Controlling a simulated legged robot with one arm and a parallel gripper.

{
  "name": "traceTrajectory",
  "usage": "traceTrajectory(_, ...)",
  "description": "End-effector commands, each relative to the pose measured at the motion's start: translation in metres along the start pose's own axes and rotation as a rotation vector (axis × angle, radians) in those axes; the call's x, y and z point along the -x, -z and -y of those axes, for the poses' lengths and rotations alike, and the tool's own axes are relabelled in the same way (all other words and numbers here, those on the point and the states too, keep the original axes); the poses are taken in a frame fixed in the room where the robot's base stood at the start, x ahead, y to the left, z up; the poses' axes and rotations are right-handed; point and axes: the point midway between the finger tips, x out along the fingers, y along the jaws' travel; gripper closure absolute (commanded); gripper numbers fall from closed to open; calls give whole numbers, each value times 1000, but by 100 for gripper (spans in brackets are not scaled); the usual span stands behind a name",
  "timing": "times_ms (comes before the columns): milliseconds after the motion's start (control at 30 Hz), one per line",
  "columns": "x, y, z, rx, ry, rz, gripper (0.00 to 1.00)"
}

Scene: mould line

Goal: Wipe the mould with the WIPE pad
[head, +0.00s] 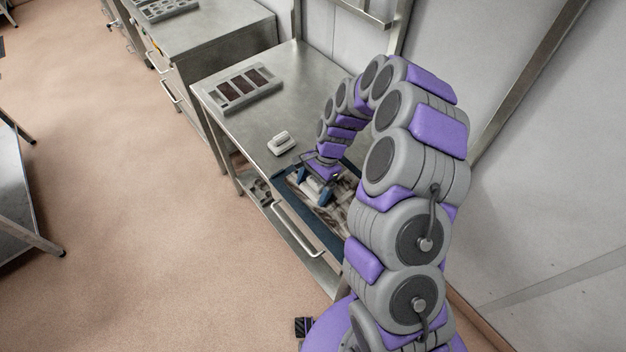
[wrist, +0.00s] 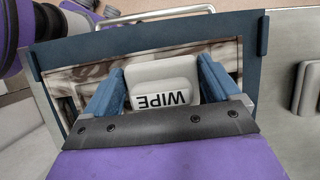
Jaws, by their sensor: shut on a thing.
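The WIPE pad (wrist: 165,82) is a pale block with a black WIPE label, upside down in the wrist view. My gripper (wrist: 162,75) is shut on it, with one blue finger at each side. The pad is over the mould (wrist: 75,88), a panel with smeared brown and whitish marks inside a dark blue border. I cannot tell whether the pad touches it. In the head view, my gripper (head: 322,186) is low over the mould (head: 291,183) at the table's front, and my arm hides the mould's right part. The pad is mostly hidden there.
A second pale pad (head: 281,142) lies on the steel table (head: 245,125), left of my gripper; it also shows at the wrist view's right edge (wrist: 308,88). A grey tray (head: 264,96) with dark slabs is farther back. A bar handle (head: 296,228) runs along the table's front.

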Motion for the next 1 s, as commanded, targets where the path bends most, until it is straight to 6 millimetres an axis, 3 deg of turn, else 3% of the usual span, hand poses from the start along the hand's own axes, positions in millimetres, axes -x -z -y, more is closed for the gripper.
traceTrajectory(1000,0,4,-44,-2,2,4,35)
